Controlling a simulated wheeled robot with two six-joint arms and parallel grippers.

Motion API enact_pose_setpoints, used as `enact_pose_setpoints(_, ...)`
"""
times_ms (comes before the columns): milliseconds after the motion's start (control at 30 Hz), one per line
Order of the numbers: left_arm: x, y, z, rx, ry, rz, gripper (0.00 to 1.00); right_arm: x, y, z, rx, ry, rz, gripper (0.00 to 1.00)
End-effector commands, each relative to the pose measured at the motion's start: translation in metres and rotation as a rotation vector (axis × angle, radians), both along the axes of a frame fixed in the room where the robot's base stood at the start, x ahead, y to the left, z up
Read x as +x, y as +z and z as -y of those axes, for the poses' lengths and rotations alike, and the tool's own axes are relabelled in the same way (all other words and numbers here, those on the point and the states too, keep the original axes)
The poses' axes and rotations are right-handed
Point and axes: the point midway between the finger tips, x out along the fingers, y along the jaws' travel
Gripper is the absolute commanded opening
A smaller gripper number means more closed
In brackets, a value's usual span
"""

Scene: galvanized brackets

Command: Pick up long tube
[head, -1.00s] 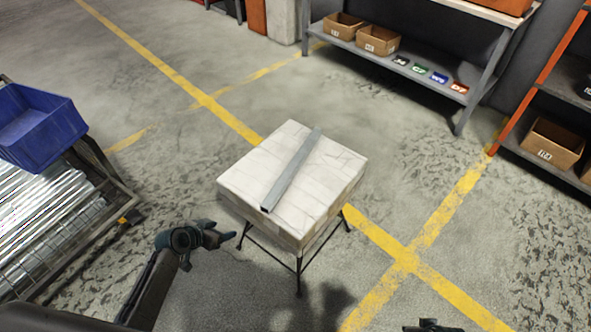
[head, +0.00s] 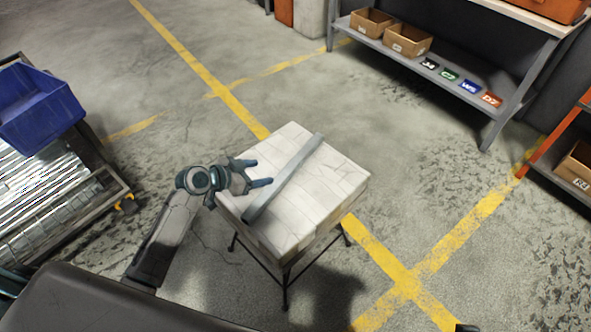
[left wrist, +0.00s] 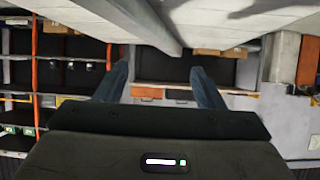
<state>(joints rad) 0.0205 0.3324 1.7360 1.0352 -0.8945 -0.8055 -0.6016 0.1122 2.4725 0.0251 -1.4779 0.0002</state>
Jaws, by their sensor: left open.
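The long tube (head: 287,175) is a straight grey metal bar. It lies diagonally across a pale block-topped stand (head: 335,182), its near end by the stand's front left edge. My left gripper (head: 263,172) is open and empty, over the left part of the stand, with its fingers pointing toward the tube from the left. In the left wrist view, the tube (left wrist: 150,22) runs across the top beyond the two spread fingers. Only a small dark piece, probably of my right gripper (head: 467,327), shows at the bottom edge; its jaws cannot be made out.
A blue bin (head: 38,110) sits on a rack of shiny metal stock (head: 45,190) at the left. A grey shelf (head: 470,85) with cardboard boxes (head: 408,40) and coloured labels stands at the back right. An orange-framed shelf (head: 545,145) is at the right. Floor around the stand is clear.

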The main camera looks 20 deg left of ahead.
Motion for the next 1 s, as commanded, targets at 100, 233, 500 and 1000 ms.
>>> enact_pose_setpoints(100,0.014,-0.009,0.013,-0.005,0.000,0.000,0.63,0.000,-0.001,0.000,0.002,0.000,0.003,0.00)
enact_pose_setpoints(233,0.026,-0.019,0.022,-0.004,0.001,-0.002,0.63,0.001,-0.001,-0.001,0.004,0.001,0.008,0.00)
enact_pose_setpoints(500,0.039,-0.032,0.038,-0.005,0.000,-0.003,0.63,0.000,0.000,-0.001,0.002,0.000,0.003,0.00)
enact_pose_setpoints(1000,0.061,-0.051,0.059,0.000,0.000,-0.002,0.63,0.001,0.001,0.000,0.001,-0.001,0.002,0.00)
